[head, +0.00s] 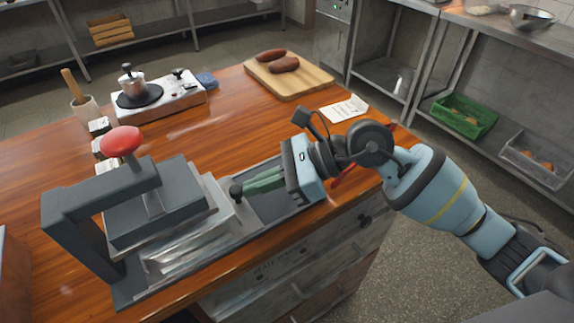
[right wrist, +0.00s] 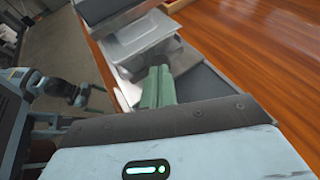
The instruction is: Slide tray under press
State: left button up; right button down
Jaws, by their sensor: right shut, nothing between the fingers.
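The press (head: 160,215) is a dark grey frame with a flat plate and a red knob (head: 121,141) on top, at the left of the wooden counter. The pale metal tray (head: 228,212) lies on the press's long base, mostly beneath the plate, its near end showing on the right. A small dark knob (head: 236,191) is at that end. My right gripper (head: 246,187) is shut and empty, its green fingers pointing left at the knob; I cannot tell if they touch. What looks like my left gripper (right wrist: 88,96) shows small in the right wrist view, its jaws unclear.
A dark rail (head: 275,203) extends right from the press, under my right gripper. Behind are a burner with a pot (head: 160,92), a cutting board (head: 290,82) with brown loaves and a paper card (head: 344,108). Drawers are below the counter's front edge. The middle of the counter is mostly clear.

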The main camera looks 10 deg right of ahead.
jog(key=shift+s+a, duration=0.2)
jog(key=shift+a, duration=0.4)
jog(key=shift+s+a, duration=0.2)
jog(key=shift+a, duration=0.4)
pick_arm(q)
jog(key=shift+w+r, duration=0.15)
jog(key=shift+r, duration=0.3)
pick_arm(e)
jog(key=shift+s, duration=0.1)
jog(key=shift+d, duration=0.45)
jog(key=v, duration=0.4)
jog(key=f+v, duration=0.1)
jog(key=v, duration=0.2)
jog(key=shift+d, duration=0.2)
pick_arm(q)
jog(key=shift+s+d+f+b, duration=0.65)
jog(key=shift+s+d+f, duration=0.15)
jog(key=shift+d+f, duration=0.2)
pick_arm(e)
jog(key=v, duration=0.6)
jog(key=shift+r, duration=0.25)
